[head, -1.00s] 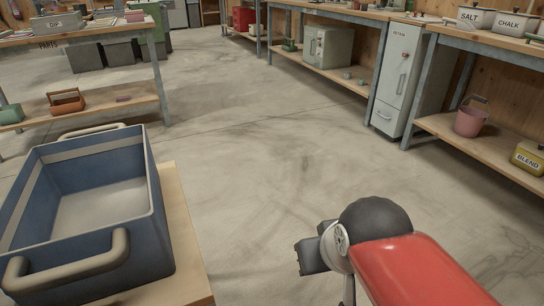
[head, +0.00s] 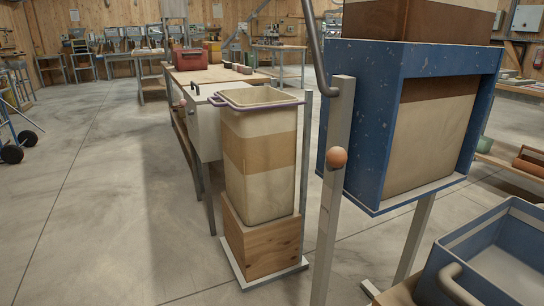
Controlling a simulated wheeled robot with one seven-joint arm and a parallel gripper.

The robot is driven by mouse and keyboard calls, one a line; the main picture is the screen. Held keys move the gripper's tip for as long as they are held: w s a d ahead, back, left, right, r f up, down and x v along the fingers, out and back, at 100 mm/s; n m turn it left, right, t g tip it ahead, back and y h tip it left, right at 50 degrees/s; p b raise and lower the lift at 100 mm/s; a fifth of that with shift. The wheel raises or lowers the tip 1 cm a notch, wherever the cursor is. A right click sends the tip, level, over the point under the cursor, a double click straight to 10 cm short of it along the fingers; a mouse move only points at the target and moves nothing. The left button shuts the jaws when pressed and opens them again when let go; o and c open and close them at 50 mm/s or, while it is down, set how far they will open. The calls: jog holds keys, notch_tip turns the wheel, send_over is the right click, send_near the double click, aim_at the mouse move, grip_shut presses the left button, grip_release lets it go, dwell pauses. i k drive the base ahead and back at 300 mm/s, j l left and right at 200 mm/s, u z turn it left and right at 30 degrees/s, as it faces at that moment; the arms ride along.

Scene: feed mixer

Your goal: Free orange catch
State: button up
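A round orange knob (head: 337,157), the only orange part I see that could be the catch, sits on the side of an upright grey post (head: 328,225). The post stands just left of a blue speckled housing (head: 362,120) with a pale and brown panel. A bent dark metal rod (head: 316,45) comes down to the top of the post. Whether the knob is latched or loose I cannot tell. My gripper is not in view.
A tall pale bin (head: 262,165) with a purple rim stands on a wooden block (head: 262,240), left of the post. A blue crate (head: 500,262) is at the lower right. A workbench (head: 215,75) stands behind the bin.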

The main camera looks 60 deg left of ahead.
aim_at(337, 156)
jog(key=u, duration=2)
jog(key=i+l+z, duration=0.1)
jog(key=i+z, duration=0.15)
